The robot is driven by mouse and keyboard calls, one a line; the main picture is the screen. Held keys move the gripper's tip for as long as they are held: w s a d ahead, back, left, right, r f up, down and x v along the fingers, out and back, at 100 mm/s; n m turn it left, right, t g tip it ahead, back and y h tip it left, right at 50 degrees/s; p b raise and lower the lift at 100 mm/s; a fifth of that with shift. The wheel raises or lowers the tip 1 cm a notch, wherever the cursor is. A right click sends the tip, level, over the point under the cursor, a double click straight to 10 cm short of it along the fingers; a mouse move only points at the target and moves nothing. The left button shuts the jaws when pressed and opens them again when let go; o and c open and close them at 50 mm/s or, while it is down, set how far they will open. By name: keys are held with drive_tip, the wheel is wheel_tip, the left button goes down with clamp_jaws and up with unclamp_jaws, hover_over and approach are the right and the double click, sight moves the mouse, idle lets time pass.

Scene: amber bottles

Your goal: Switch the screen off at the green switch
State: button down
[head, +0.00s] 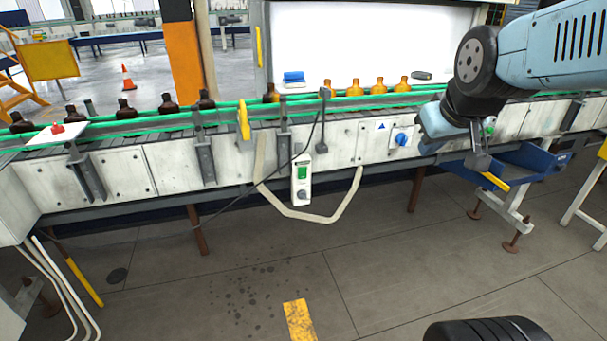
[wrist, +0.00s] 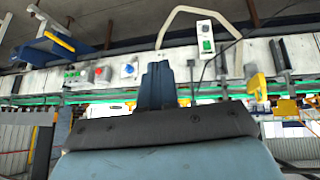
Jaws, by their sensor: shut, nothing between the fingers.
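The green switch (head: 302,172) is on a narrow white box (head: 301,188) hanging at the front of the conveyor, above a grey knob. In the wrist view, which is upside down, the green switch (wrist: 206,45) is at the upper right. The screen (head: 370,45) is a bright white lit panel behind the bottles. My gripper (head: 480,160) is right of the switch box and well apart from it, in front of the conveyor. In the wrist view my gripper (wrist: 157,82) is shut and empty. Its tips touch nothing that I can make out.
A blue knob (head: 401,138) is on the conveyor's front panel, between the switch box and my gripper. A blue tray (head: 535,160) stands beside and below my gripper. Amber bottles (head: 378,86) stand on the conveyor. The floor in front is clear.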

sight(302, 172)
drive_tip(key=w+a+f+n+t+y, duration=0.1)
drive_tip(key=w+a+f+n+t, duration=0.1)
drive_tip(key=w+a+f+n, duration=0.45)
drive_tip(key=w+a+f+n+t+y, duration=0.1)
drive_tip(key=w+f+t, duration=0.15)
drive_tip(key=w, duration=0.75)
drive_tip(key=w+a+f+n+t+y, duration=0.1)
drive_tip(key=w+a+f+n, duration=0.3)
drive_tip(key=w, duration=0.5)
drive_tip(key=s+a+f+n+t+y, duration=0.1)
drive_tip(key=a+f+n+t, duration=0.2)
drive_tip(key=f, duration=0.7)
drive_tip(key=s+a+f+n+t+y, duration=0.1)
drive_tip(key=a+f+n+t, duration=0.2)
drive_tip(key=f, duration=0.8)
drive_tip(key=shift+a+n, duration=0.65)
drive_tip(key=shift+a, duration=0.25)
drive_tip(key=shift+w+f, duration=0.1)
drive_tip(key=x, duration=1.4)
